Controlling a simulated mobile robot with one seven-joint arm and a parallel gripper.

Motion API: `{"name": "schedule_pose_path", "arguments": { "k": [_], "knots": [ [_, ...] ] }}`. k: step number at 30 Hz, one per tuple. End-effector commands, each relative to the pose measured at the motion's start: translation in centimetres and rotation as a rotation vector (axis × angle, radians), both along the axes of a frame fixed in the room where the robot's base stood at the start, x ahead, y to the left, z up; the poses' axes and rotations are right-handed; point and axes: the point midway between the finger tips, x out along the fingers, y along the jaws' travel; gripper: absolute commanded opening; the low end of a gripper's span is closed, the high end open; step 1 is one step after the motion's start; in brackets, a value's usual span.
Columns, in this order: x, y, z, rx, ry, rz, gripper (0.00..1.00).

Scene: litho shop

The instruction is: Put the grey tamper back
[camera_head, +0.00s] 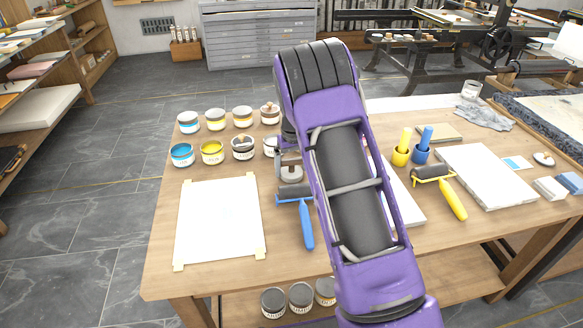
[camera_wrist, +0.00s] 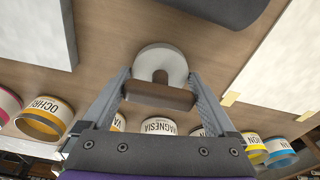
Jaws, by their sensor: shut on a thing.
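My gripper (camera_head: 289,162) is over the middle of the wooden table. It is shut on the grey tamper, a pale grey round disc (camera_wrist: 160,63) with a brown wooden handle (camera_wrist: 160,96) across between the fingers. In the head view the tamper (camera_head: 291,174) shows just left of my arm, above the blue-handled roller. I cannot tell whether its disc touches the table. My arm hides part of the table and some tins behind it.
Several ink tins (camera_head: 212,152) stand in rows at back left; one is labelled magnesia (camera_wrist: 158,126). A taped white sheet (camera_head: 220,220) lies left, a blue roller (camera_head: 306,225) close by. Yellow and blue cups (camera_head: 401,156), a yellow roller (camera_head: 453,198) and a pale slab (camera_head: 486,176) are right.

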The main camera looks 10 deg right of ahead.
Motion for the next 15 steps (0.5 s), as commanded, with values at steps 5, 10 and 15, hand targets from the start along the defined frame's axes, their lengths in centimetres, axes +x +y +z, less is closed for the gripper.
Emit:
{"name": "schedule_pose_path", "arguments": {
  "k": [5,10,15],
  "knots": [
    [0.03,0.01,-0.12,0.0,-0.001,0.0,0.12],
    [-0.01,0.03,-0.27,0.001,0.0,0.0,1.0],
    [-0.01,0.02,-0.23,0.0,0.0,0.0,1.0]
  ]
}}
